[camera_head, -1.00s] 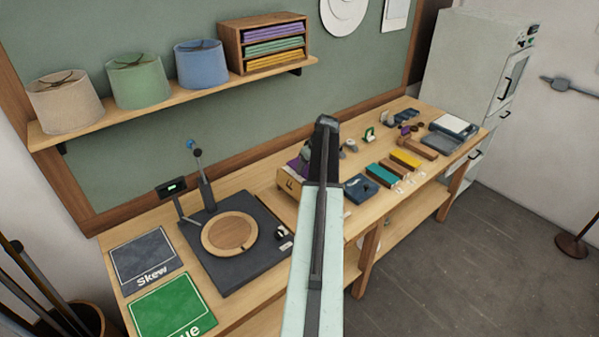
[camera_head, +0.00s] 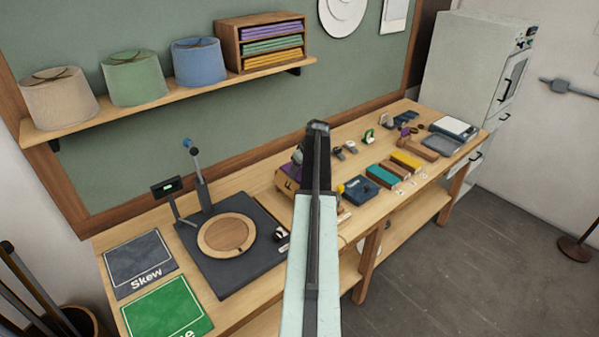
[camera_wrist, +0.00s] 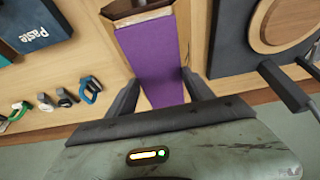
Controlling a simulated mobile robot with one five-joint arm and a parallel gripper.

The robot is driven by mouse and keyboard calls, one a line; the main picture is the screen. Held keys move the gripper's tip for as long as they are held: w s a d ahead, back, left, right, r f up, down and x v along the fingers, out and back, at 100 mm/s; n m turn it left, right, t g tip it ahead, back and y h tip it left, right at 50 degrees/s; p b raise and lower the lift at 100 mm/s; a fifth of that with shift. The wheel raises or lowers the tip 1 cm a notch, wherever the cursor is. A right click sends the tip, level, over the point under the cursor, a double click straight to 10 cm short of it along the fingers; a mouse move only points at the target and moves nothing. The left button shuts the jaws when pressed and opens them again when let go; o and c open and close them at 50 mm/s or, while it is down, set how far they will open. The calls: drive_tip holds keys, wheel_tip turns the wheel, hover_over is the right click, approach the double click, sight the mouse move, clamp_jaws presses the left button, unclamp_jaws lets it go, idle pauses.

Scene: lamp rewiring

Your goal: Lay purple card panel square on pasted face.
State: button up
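The purple card panel (camera_wrist: 150,55) shows as a long strip between the two fingers of my gripper (camera_wrist: 162,78) in the wrist view. One finger lies along each long side, close to the panel's edges; I cannot tell if they press on it. A wooden end piece (camera_wrist: 140,14) meets the panel at the top of that view. In the head view a small wooden box (camera_head: 288,183) marked "F" stands beside my arm, with a bit of purple above it. My arm hides most of it. I cannot make out the pasted face.
The dark board with a round wooden disc (camera_head: 228,234) lies left of the box. A blue Paste box (camera_head: 361,190) and coloured blocks (camera_head: 380,174) stand right. The shelf rack (camera_head: 262,42) holds purple, green and yellow cards. Green (camera_head: 167,308) and grey (camera_head: 139,262) mats lie front left.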

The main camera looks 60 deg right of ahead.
drive_tip(key=o, duration=0.4)
drive_tip(key=shift+r+p, duration=0.3)
drive_tip(key=shift+p, duration=0.1)
drive_tip(key=p+v, duration=1)
drive_tip(key=v, duration=0.1)
drive_tip(key=shift+s+a+r+p, duration=0.1)
drive_tip(key=shift+r+p, duration=0.2)
drive_tip(key=shift+p, duration=0.05)
